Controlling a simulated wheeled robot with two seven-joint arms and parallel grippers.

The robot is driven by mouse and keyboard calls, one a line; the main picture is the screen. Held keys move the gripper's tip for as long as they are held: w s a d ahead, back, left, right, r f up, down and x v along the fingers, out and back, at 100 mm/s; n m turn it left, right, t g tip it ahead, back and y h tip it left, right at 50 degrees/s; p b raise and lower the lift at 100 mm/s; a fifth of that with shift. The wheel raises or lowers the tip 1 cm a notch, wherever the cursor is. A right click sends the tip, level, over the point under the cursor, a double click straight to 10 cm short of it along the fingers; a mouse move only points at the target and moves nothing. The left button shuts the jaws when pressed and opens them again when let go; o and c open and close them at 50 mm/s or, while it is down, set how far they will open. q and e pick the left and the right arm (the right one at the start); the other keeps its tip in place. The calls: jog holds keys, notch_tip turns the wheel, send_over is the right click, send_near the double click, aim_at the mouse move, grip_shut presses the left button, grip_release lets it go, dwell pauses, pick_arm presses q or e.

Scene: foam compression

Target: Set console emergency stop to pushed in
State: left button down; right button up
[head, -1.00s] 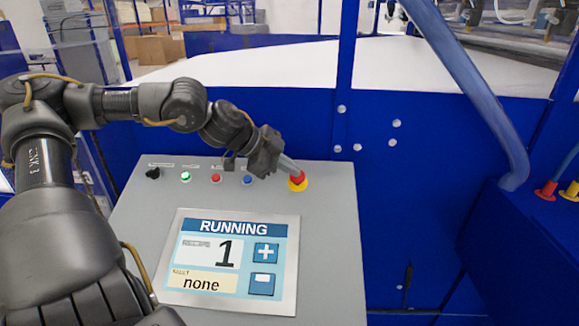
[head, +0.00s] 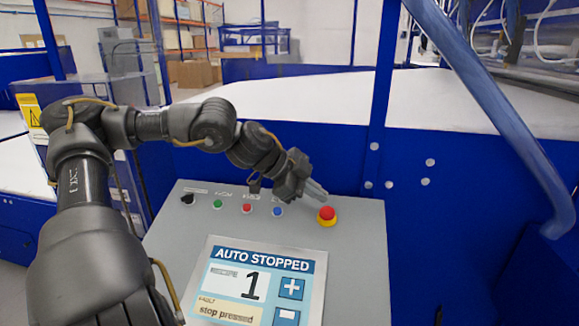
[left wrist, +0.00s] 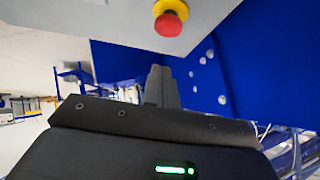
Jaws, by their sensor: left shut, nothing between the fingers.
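The emergency stop is a red mushroom button (head: 326,213) on a yellow base at the upper right of the grey console (head: 360,260). It also shows at the top of the left wrist view (left wrist: 169,22). The console screen (head: 262,280) reads "AUTO STOPPED" with "stop pressed" below. My left gripper (head: 318,193) is shut and empty, its fingertips just above and behind the button, apart from it in the left wrist view. My right gripper is not in view.
A black knob (head: 188,199) and small green (head: 217,204), red (head: 247,209) and blue (head: 278,211) buttons line the console's top edge. A blue machine wall (head: 345,165) stands behind. A thick blue tube (head: 490,110) slants down at the right.

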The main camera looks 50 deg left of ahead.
pick_arm(q)
jog(key=b+v, duration=0.3)
jog(key=v, duration=0.5)
jog(key=shift+s+a+r, duration=0.15)
jog(key=shift+s+r, duration=0.05)
dwell(0.5)
